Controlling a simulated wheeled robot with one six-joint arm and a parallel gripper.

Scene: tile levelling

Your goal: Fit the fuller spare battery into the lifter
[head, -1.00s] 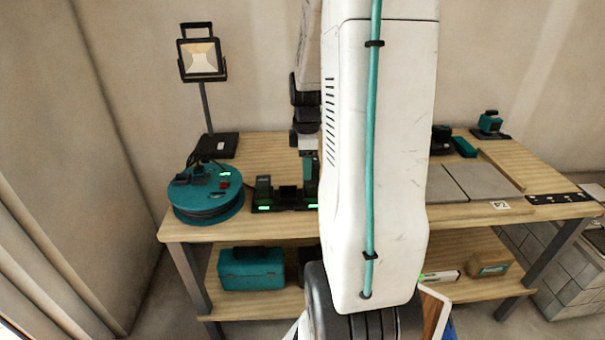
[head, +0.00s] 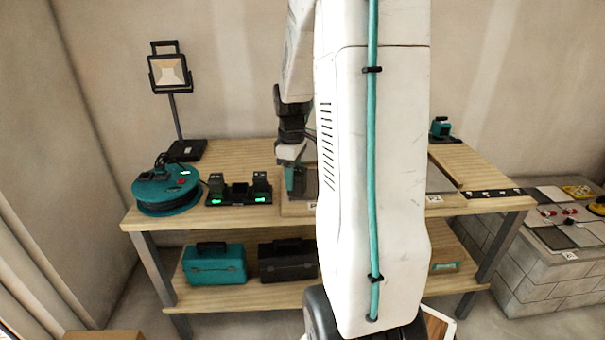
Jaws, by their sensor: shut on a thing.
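The black charger (head: 239,195) stands on the bench left of my arm, with green lights at its front. Two dark upright blocks that look like batteries sit in it, a left one (head: 216,184) and a right one (head: 261,184). My gripper (head: 290,180) is just right of the charger, pointing down, shut on a small teal thing; I cannot tell whether it is a battery. A dark block (head: 305,181) stands right behind it, partly hidden by my arm. I cannot make out the lifter for certain.
A teal cable reel (head: 166,190) and a work lamp (head: 170,75) stand left on the bench. A teal toolbox (head: 214,264) and a black case (head: 287,261) are on the lower shelf. A teal-and-black tool (head: 441,128) is at the back right. My arm hides the bench middle.

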